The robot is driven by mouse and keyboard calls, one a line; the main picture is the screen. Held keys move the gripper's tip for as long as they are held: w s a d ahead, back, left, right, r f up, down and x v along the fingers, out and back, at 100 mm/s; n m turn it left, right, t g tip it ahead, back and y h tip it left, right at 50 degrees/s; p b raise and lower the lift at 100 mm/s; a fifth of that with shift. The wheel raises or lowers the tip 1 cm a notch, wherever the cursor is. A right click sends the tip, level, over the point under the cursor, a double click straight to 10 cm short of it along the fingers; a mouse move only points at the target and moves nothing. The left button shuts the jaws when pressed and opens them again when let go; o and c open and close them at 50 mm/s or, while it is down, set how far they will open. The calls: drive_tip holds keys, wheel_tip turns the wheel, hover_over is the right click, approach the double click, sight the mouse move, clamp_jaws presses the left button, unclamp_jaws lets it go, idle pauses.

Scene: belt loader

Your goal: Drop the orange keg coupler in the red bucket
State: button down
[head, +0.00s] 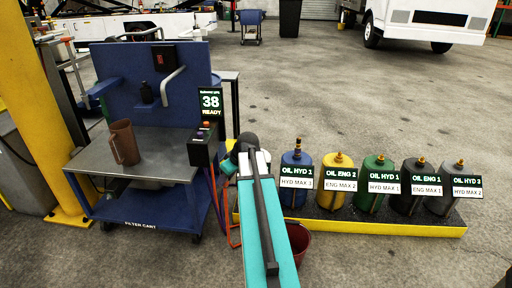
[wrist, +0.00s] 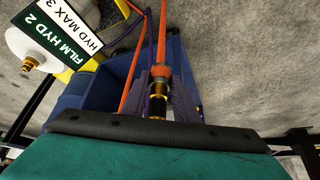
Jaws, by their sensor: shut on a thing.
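The orange keg coupler (wrist: 160,83) has dark and brass-coloured bands, with an orange hose running up from it in the wrist view. My gripper (wrist: 164,88) is shut around it, a finger on each side. In the head view my teal arm link hides the gripper and the coupler. The red bucket (head: 298,238) stands on the floor at lower middle, partly behind my arm. It cannot be made out in the wrist view.
A blue filter cart (head: 140,210) with a brown jug (head: 124,143) stands left, with hoses hanging at its right side. Several labelled oil containers line a yellow-edged tray (head: 400,229) on the right. A white container (wrist: 40,45) with a label is near the gripper. Open floor lies beyond.

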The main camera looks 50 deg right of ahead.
drive_tip(key=s+d+f+b, duration=0.2)
drive_tip(key=s+d+f, duration=0.4)
drive_tip(key=s+d, duration=0.3)
drive_tip(key=s+d+f+b, duration=0.2)
drive_tip(key=s+d+f, duration=0.4)
drive_tip(key=s+d, duration=0.3)
drive_tip(key=s, duration=0.3)
drive_tip(key=shift+s+d, duration=0.4)
drive_tip(key=shift+f, duration=0.2)
drive_tip(key=shift+f+b, duration=2.25)
drive_tip(key=shift+f, duration=0.65)
drive_tip(key=c, duration=1.3)
unclamp_jaws()
